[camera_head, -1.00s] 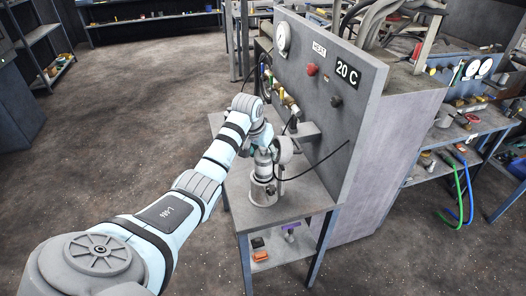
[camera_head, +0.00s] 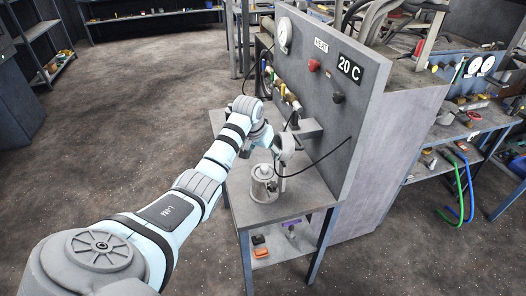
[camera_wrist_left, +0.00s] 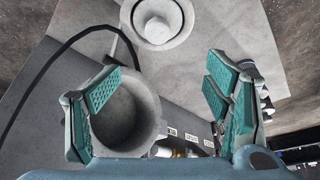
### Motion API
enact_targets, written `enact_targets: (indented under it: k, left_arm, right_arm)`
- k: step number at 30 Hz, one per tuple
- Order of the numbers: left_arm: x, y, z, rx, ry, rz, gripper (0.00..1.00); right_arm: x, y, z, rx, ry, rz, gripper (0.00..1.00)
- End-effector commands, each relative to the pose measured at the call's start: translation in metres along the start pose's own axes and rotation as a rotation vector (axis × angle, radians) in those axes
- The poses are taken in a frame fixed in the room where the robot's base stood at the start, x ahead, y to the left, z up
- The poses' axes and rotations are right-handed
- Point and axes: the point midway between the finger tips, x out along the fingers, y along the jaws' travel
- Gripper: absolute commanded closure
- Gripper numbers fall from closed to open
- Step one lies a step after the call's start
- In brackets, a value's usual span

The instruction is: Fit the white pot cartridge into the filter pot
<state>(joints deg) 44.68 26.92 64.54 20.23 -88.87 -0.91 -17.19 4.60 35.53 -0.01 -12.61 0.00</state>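The filter pot (camera_head: 264,189) is a grey cylinder upright on the small grey table, and it shows at the top of the left wrist view (camera_wrist_left: 125,15). The white pot cartridge (camera_head: 264,171) is in its mouth; its round pale top (camera_wrist_left: 158,28) shows inside the pot's rim. I cannot tell how deep it sits. My left gripper (camera_wrist_left: 165,105) is open, its teal-padded fingers apart with nothing between them. In the head view it (camera_head: 262,138) is above the pot, partly hidden by my wrist. My right gripper is not in view.
A hollow grey cup (camera_wrist_left: 125,110) lies close behind the left-hand finger in the wrist view. An upright grey panel (camera_head: 335,120) with gauge, knobs and a black cable borders the table (camera_head: 300,205). Small orange and dark items lie on the lower shelf (camera_head: 275,255).

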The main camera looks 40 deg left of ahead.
Motion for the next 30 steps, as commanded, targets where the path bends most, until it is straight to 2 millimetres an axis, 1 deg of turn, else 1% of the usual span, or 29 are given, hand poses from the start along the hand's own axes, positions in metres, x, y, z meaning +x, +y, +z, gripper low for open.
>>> enact_targets:
  k: [8,11,14,18,21,25,30]
  left_arm:
    - [-0.003,0.001,-0.001,0.0,0.004,0.003,0.26]
    - [-0.017,0.0,-0.002,0.0,0.006,0.003,0.26]
    - [-0.043,-0.001,-0.002,0.001,0.008,0.002,0.26]
    - [-0.083,-0.002,-0.002,0.0,0.006,0.001,0.26]
    - [-0.104,-0.003,-0.001,-0.001,0.005,0.002,0.26]
    - [-0.118,-0.003,0.0,-0.001,0.001,0.003,0.26]
    - [-0.12,-0.003,0.0,-0.001,0.0,0.003,0.26]
  right_arm:
    - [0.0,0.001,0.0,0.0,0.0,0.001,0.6]
    - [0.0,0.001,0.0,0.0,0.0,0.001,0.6]
    - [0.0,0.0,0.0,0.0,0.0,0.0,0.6]
    - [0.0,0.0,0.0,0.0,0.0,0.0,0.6]
    - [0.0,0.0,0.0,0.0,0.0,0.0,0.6]
    - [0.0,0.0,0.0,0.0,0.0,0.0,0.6]
    - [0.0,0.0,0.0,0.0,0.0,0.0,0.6]
